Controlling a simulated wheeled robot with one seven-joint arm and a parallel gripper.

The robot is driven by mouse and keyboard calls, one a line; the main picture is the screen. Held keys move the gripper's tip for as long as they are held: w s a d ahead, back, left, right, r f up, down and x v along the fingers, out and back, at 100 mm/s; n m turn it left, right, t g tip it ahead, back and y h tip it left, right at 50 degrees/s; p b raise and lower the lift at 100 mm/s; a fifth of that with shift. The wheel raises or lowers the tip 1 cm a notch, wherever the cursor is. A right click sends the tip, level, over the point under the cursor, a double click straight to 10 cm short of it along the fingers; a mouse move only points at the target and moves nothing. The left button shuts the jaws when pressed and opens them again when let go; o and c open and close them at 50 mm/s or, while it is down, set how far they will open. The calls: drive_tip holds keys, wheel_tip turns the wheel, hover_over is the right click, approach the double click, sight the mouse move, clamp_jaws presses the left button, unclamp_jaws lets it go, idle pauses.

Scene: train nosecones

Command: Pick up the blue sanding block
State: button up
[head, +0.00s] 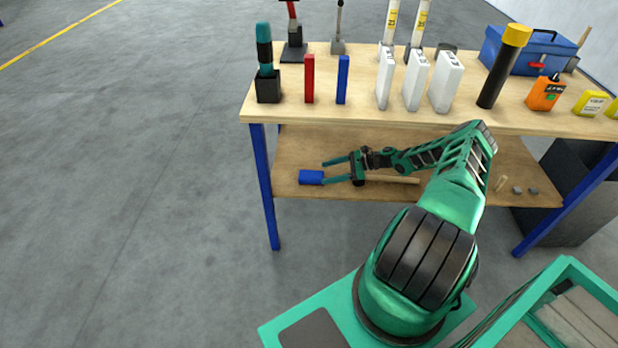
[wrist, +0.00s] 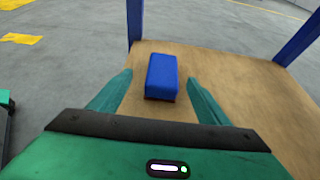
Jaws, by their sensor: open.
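The blue sanding block (head: 311,177) lies on the lower shelf of the workbench, near the shelf's left end. It also shows in the wrist view (wrist: 161,77), flat on the wooden shelf with a dark reddish underside edge. My gripper (head: 330,171) is open at shelf height, reaching in from the right in the head view. In the wrist view its two green fingers (wrist: 158,87) stand left and right of the block, with a gap on each side. The block lies between and slightly beyond the fingertips. No contact shows.
The lower shelf (head: 286,160) holds a wooden handle (head: 392,179) and small grey pieces (head: 517,190) to the right. The bench top (head: 340,112) above bears blocks, bottles and a blue toolbox (head: 530,50). A blue leg (head: 264,190) stands at the left. The shelf around the block is bare.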

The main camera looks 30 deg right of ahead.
sight(315, 174)
drive_tip(key=x, duration=0.8)
drive_tip(key=shift+w+d, duration=0.1)
drive_tip(key=shift+w, duration=0.3)
drive_tip(key=c, duration=1.3)
